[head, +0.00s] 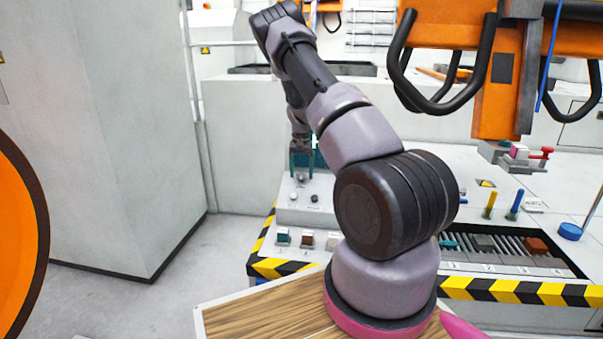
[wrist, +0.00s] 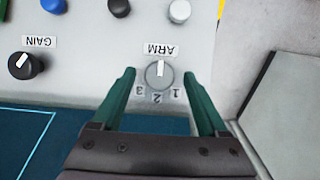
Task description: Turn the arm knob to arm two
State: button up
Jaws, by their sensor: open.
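The arm knob (wrist: 160,75) is a round grey knob on the light panel in the wrist view, with a white mark on its side toward the ARM label (wrist: 161,50). The label and the numerals 3, 2 and 1 appear upside down; the numerals lie on the opposite side of the knob from the label. My gripper (wrist: 159,73) is open, with one green finger on each side of the knob in the picture and a gap to both. I cannot tell the fingertips' height over the panel. In the head view my gripper (head: 301,158) is over the console; the knob cannot be made out there.
A black GAIN knob (wrist: 26,65), a blue button (wrist: 54,5), a black button (wrist: 119,7) and a white button (wrist: 179,11) are nearby. An orange gantry unit (head: 505,80) hangs at the right in the head view. A large grey cabinet (head: 95,130) stands at the left.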

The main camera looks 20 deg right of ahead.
jog(key=shift+c, duration=0.4)
grip_shut()
jog(key=shift+d+m, duration=0.1)
jog(key=shift+m, duration=0.2)
jog(key=m+t+y, duration=0.1)
jog(key=m, duration=0.2)
jog(key=shift+s+d, duration=0.1)
jog(key=shift+s, duration=0.05)
jog(key=shift+s+m+t+y, duration=0.1)
jog(key=shift+m+t+y, duration=0.3)
jog(key=shift+m, duration=0.7)
jog(key=shift+s+m+t+y, duration=0.1)
jog(key=shift+m+t+y, duration=0.1)
jog(key=shift+m+t, duration=0.65)
jog(key=shift+m, duration=0.35)
jog(key=shift+o, duration=0.4)
grip_release()
